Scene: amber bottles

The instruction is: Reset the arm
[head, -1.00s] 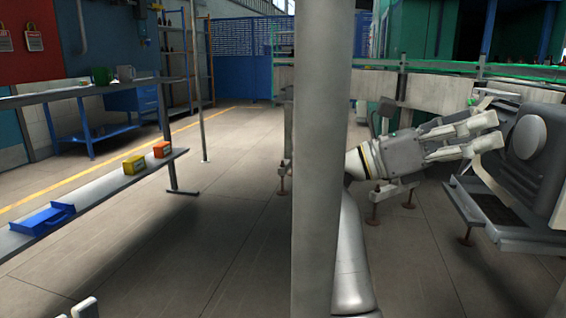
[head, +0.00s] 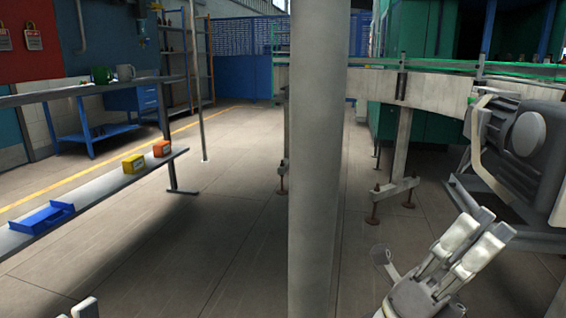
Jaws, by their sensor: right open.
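My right gripper (head: 488,228) is at the lower right of the head view, low in front of the grey machine (head: 522,150). Its two fingers point up and to the right, with a gap between them and nothing held. It is apart from the machine. Pale tips of my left gripper (head: 84,308) show at the bottom left edge. The rest of that gripper is cut off by the frame, so its opening is unclear.
A shelf on the left holds a blue tray (head: 47,217), a yellow box (head: 134,163) and an orange box (head: 162,148). A green mug (head: 101,75) stands on the higher shelf. A conveyor (head: 425,83) runs behind the machine.

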